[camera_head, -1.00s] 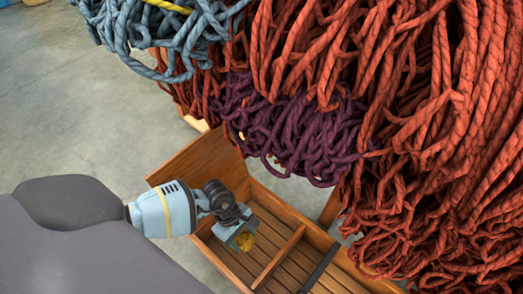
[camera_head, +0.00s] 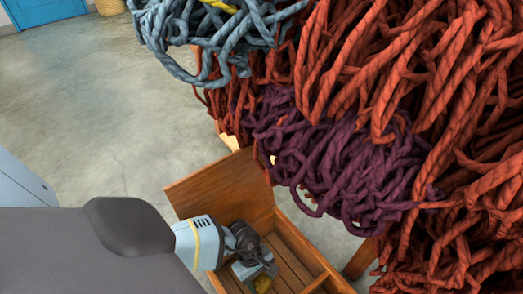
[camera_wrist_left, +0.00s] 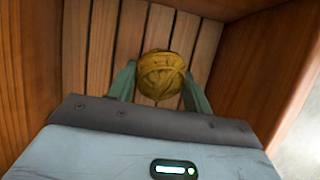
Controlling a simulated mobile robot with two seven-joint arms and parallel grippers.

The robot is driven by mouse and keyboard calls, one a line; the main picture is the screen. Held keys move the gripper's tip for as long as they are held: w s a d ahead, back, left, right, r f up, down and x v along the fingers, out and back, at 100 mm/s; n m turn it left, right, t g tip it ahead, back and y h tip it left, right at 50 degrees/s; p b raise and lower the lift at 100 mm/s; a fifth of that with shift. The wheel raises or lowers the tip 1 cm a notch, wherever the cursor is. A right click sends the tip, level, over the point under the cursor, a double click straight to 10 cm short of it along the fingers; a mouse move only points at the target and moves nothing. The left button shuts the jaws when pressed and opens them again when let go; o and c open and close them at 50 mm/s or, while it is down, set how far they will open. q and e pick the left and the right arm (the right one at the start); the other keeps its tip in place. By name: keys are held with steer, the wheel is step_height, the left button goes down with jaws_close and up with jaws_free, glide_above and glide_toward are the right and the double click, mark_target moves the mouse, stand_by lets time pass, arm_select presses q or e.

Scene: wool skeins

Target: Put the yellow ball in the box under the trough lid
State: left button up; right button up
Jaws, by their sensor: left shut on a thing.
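The yellow ball (camera_wrist_left: 161,76), a wound ball of yarn, sits between the two fingers of my left gripper (camera_wrist_left: 160,88) in the left wrist view. The gripper is shut on it. In the head view my left gripper (camera_head: 258,277) reaches down into a wooden box (camera_head: 284,262) with a slatted floor, and only a little of the ball shows under it. A wooden panel (camera_head: 222,186) stands raised at the box's left end. I cannot tell whether the ball touches the floor. My right gripper is out of view.
Large hanging skeins of rust-red wool (camera_head: 440,90), purple wool (camera_head: 335,165) and blue-grey wool (camera_head: 215,35) crowd the space above and right of the box. The concrete floor (camera_head: 90,120) at the left is clear. A blue door (camera_head: 45,10) is far back.

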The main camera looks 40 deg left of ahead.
mark_target(260, 284)
arm_select(q)
steer(key=shift+f+b, duration=0.3)
steer(key=shift+f, duration=0.15)
step_height(260, 284, down, 3)
steer(key=shift+r+b, duration=0.1)
steer(key=shift+b, duration=0.7)
steer(key=o, duration=1)
steer(key=shift+c, duration=0.2)
